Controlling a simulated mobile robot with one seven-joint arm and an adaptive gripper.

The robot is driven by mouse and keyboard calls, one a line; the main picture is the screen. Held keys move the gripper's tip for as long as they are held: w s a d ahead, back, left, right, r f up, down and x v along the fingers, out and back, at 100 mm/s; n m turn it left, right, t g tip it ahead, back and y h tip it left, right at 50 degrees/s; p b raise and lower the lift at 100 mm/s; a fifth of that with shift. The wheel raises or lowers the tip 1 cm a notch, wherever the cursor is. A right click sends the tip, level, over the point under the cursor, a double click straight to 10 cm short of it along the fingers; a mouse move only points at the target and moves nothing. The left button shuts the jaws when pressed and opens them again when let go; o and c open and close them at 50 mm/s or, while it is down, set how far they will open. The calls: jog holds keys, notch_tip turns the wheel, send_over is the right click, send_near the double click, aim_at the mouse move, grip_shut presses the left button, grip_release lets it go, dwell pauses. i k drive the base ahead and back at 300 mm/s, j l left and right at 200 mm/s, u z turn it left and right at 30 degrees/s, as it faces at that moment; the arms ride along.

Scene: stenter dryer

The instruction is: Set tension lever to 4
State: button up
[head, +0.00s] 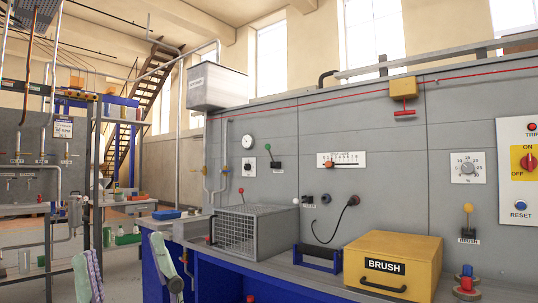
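A red-knobbed lever (241,193) is lower left, and a yellow-knobbed lever (467,212) at right is labelled BRUSH. I cannot tell which is the tension lever. I cannot make out my gripper in this view.
A yellow BRUSH box (393,265) and a wire cage (252,232) stand on the grey ledge. A dial (467,168) and an ON/OFF panel (519,165) are at right. Two pale green upright pieces (165,262) at lower left are unclear.

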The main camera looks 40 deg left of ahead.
aim_at(267, 146)
jog(key=i+j+u, duration=0.25)
jog(key=u, duration=0.2)
jog(key=i+j+u, duration=0.15)
jog(key=i+u, duration=0.3)
jog(key=k, duration=0.1)
